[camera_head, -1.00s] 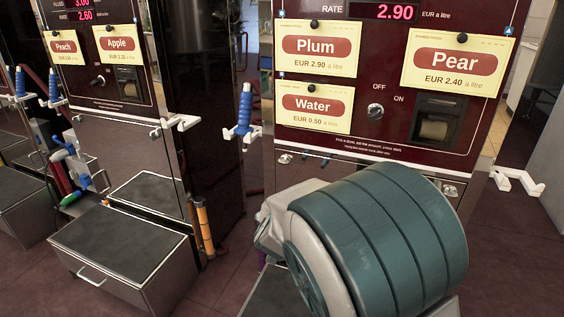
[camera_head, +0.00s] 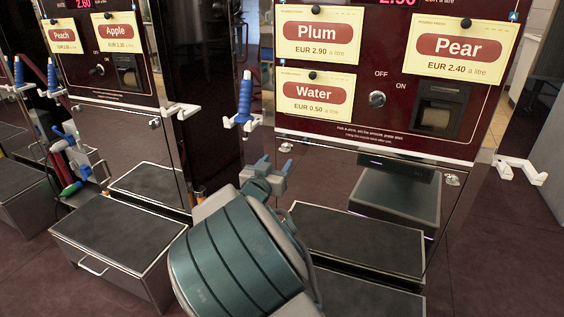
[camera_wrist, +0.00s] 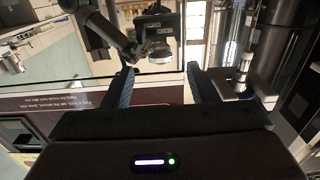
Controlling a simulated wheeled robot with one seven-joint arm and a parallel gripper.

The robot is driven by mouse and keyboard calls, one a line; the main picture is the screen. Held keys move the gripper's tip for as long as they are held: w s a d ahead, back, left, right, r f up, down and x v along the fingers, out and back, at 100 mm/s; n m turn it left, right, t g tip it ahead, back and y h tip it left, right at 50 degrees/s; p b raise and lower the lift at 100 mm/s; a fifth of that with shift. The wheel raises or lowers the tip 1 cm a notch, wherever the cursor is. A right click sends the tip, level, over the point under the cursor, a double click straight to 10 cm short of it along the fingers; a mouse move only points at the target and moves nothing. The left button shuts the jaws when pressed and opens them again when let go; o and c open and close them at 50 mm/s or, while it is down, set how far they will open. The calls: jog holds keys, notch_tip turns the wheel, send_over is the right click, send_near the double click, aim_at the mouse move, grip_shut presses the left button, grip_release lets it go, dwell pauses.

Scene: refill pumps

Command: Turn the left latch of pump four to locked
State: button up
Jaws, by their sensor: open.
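The pump in front of me, with Plum, Pear and Water cards, has a left latch (camera_head: 286,147) at the top left of its steel lower panel (camera_head: 330,185). The latch looks small, so its turned position is hard to read. My gripper (camera_head: 274,168) is just below and left of this latch in the head view, seemingly apart from it. In the wrist view its two dark fingers (camera_wrist: 163,82) are spread with nothing held between them. A small round grey part (camera_wrist: 160,55) shows between and beyond the fingertips; I cannot tell whether it is the latch or a reflection.
The right latch (camera_head: 453,180) is on the same panel. A blue nozzle (camera_head: 244,100) hangs in a white holder left of the pump, close above my gripper. Dark-topped steps (camera_head: 355,240) stand below. A neighbouring pump with its step box (camera_head: 120,245) is at left.

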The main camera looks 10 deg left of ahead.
jog(key=shift+w+d+b, duration=0.15)
jog(key=shift+w+b, duration=0.1)
jog(key=shift+w, duration=0.9)
jog(key=shift+w+d+b, duration=0.1)
jog(key=shift+w+b, duration=0.15)
jog(key=shift+w, duration=0.9)
jog(key=c, duration=1)
jog(key=shift+r, duration=0.1)
